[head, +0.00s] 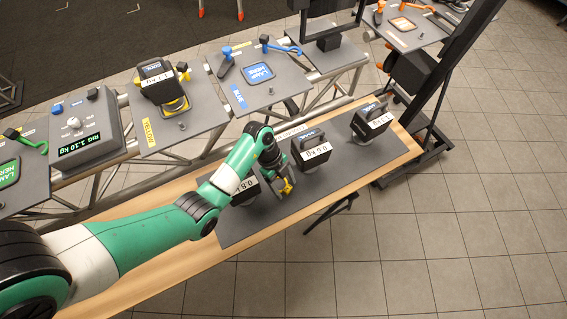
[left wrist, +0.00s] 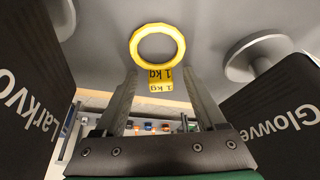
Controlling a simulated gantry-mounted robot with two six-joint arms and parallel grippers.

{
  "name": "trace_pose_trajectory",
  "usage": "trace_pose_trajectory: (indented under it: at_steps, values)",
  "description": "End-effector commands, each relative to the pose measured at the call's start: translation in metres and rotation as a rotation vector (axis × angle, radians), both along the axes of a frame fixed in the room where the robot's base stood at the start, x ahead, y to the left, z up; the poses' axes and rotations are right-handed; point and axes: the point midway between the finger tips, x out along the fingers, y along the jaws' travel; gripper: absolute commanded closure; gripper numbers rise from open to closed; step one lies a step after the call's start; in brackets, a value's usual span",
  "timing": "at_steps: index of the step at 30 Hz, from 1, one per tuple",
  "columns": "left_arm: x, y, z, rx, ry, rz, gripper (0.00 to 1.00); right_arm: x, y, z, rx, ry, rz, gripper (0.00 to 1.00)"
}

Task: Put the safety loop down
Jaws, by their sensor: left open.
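The safety loop (left wrist: 134,45) is a yellow ring with a yellow "1 kg" tag. In the left wrist view it appears to lie on the grey mat (left wrist: 210,25), just beyond my fingertips. My left gripper (left wrist: 160,75) is open, with its fingers apart on either side of the tag; neither finger clearly touches it. In the head view the loop is a small yellow patch (head: 286,186) at the tip of my left gripper (head: 279,181), between two black lamp heads and partly hidden. My right gripper is not in view.
Black lamps stand close on both sides: one marked 0.8 kg (head: 243,190), one marked 0.6 kg (head: 310,152). Another lamp (head: 370,122) stands farther right on the mat. A lamp marked 1.1 kg (head: 160,82) sits on a truss plate beside a scale (head: 88,128). The mat's front edge is clear.

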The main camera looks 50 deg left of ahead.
Motion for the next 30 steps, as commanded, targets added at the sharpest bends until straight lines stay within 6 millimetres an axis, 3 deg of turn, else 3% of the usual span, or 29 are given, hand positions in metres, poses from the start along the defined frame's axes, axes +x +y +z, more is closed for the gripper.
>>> trace_pose_trajectory:
  at_steps: [2,13,24,30]
  values:
    - [0.0,0.0,0.001,0.0,0.0,0.0,0.31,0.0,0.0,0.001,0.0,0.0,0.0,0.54]
    - [0.0,0.0,0.001,0.0,0.0,0.0,0.98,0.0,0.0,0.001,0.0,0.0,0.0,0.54]
    - [0.0,0.0,0.004,0.0,0.0,0.0,1.0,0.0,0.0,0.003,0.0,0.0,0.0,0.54]
    - [0.001,0.001,0.04,0.0,-0.002,0.0,1.0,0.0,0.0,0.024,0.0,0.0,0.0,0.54]
